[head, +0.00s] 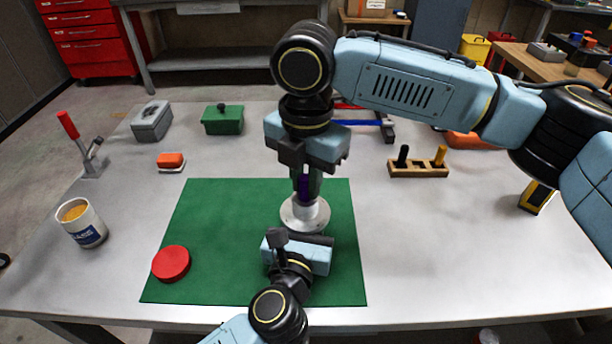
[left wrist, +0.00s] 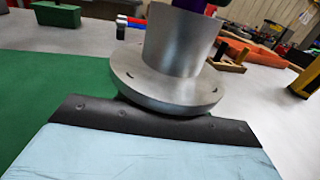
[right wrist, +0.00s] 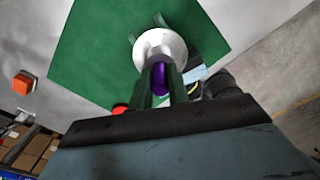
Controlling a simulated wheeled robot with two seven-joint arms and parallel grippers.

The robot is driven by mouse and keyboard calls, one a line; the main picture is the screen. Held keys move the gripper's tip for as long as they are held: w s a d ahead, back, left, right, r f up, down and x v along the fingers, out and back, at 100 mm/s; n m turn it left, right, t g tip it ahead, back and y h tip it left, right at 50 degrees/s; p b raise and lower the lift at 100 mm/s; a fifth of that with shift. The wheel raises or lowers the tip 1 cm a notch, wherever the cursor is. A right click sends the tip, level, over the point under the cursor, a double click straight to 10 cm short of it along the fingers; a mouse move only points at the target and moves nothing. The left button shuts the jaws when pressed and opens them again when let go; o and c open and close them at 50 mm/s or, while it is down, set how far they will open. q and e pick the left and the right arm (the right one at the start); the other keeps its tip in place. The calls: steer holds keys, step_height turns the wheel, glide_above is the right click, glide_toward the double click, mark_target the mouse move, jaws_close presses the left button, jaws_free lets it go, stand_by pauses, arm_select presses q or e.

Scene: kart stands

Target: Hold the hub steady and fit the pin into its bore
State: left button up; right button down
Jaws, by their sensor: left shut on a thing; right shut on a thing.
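The silver flanged hub (head: 306,216) stands upright on the green mat (head: 220,230). It fills the middle of the left wrist view (left wrist: 180,45). My left gripper (head: 300,238) is low at the hub's near side, shut on it; its fingers are mostly hidden. The purple pin (head: 304,188) is upright between the fingers of my right gripper (head: 307,180), which is shut on it from above. In the right wrist view the pin (right wrist: 160,78) lines up over the hub (right wrist: 160,45). Its lower end is at the hub's top; I cannot tell how deep it sits.
A red round lid (head: 171,263) lies on the mat's left. A wooden peg block (head: 418,169) is at right. The table's right front is clear.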

steer(key=c, duration=1.3)
jaws_free()
steer(key=shift+o, duration=0.2)
step_height(320, 180, up, 12)
arm_select(q)
steer(key=o, duration=1.3)
